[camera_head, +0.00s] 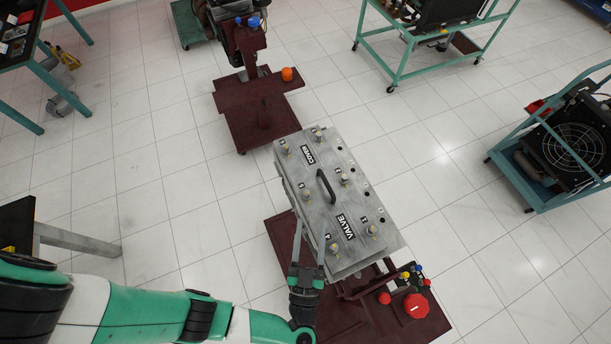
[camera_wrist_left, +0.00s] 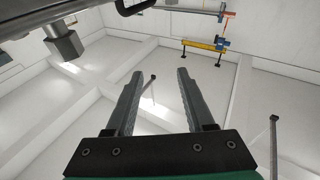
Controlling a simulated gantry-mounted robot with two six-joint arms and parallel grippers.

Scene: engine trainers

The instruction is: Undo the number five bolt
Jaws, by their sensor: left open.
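The grey valve cover (camera_head: 320,205) lies on a dark red engine stand, with a black handle (camera_head: 326,186) and several upright bolts along its two long sides. The small numbers beside the bolts are too small to read surely. One bolt (camera_head: 333,248) stands at the near left corner, another (camera_head: 372,230) at the near right. My left gripper (camera_head: 312,248) is at the cover's near left edge, close to the near left bolt. In the left wrist view its fingers (camera_wrist_left: 160,75) are apart with nothing between them; a bolt (camera_wrist_left: 65,42) shows at upper left, outside them. My right gripper is not visible.
A red button (camera_head: 416,305) and small coloured knobs sit at the stand's near right. Another red stand (camera_head: 258,105) is behind the cover. Green-framed carts stand at upper right and right. The tiled floor between is clear.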

